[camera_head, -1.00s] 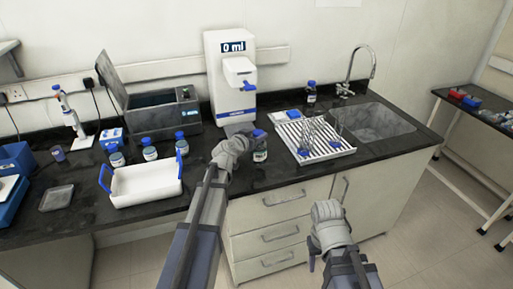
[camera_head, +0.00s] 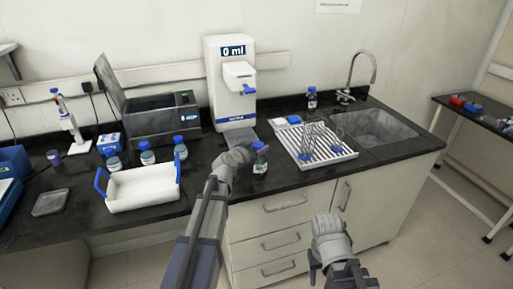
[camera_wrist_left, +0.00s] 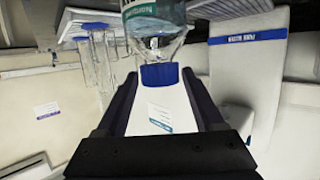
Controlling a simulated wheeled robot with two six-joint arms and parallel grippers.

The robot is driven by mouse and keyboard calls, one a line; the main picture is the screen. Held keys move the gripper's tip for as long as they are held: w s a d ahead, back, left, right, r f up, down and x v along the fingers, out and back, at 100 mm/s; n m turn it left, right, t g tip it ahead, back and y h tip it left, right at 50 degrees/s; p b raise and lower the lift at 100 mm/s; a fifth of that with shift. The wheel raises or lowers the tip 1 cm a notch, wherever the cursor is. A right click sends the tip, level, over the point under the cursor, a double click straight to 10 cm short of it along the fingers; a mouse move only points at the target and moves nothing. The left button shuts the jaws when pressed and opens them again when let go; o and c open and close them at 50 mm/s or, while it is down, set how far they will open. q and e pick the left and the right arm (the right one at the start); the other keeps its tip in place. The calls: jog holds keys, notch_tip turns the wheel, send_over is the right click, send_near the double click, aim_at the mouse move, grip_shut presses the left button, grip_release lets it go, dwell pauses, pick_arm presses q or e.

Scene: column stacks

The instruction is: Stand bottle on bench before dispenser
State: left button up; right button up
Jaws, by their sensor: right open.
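The bottle (camera_head: 260,160), clear with a blue cap and a green-and-white label, is upright over the bench (camera_head: 283,178), in front of and slightly right of the dispenser (camera_head: 232,95). I cannot tell whether its base touches the bench. My left gripper (camera_head: 250,152) is at its cap. In the left wrist view the bottle (camera_wrist_left: 155,25) appears upside down, with its blue cap between my two fingers (camera_wrist_left: 160,78), which look closed on it. My right gripper (camera_head: 325,225) is open and empty, in front of the drawers.
The dispenser's display reads 0 ml. A white drying rack (camera_head: 325,148) with glassware stands to the right, with another blue-capped bottle (camera_head: 312,98) behind it and a sink (camera_head: 375,128) beyond. A white tray (camera_head: 143,190) and several blue-capped bottles stand left.

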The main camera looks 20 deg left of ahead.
pick_arm(q)
jog(key=shift+o, duration=0.9)
jog(key=shift+r, duration=0.2)
jog(key=p+v, duration=0.3)
jog(key=v, duration=0.9)
jog(key=shift+p, duration=0.4)
